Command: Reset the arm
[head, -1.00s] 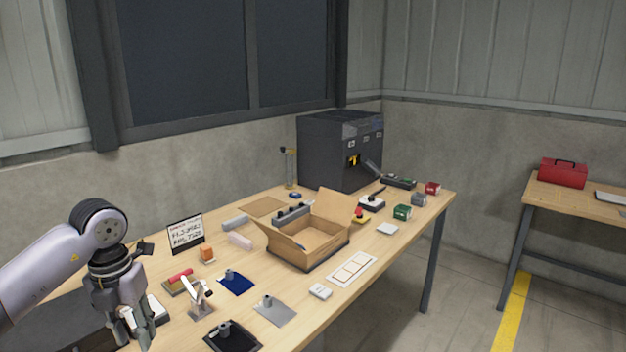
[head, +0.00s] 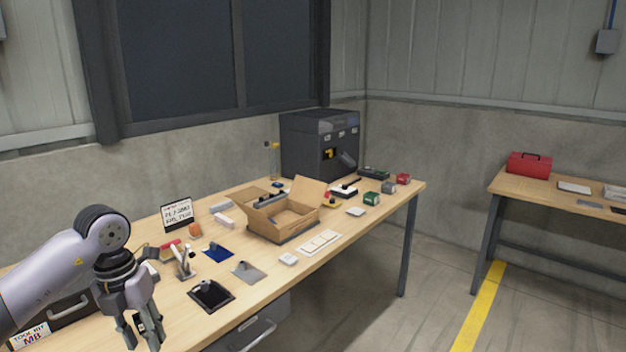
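My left arm comes in from the left in the head view. Its gripper (head: 139,332) hangs fingers-down at the near left end of the wooden workbench (head: 330,262). The fingers stand apart with a gap between them. A small dark and white item shows at the fingers, but I cannot tell whether it is held or lies behind them. My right arm and gripper are not in view.
An open cardboard box (head: 283,218) stands mid-bench, with a black machine (head: 318,145) behind it. A black mat (head: 211,296), a blue mat (head: 217,253) and a sign (head: 177,214) are near the gripper. A second table (head: 560,192) holds a red toolbox (head: 529,164).

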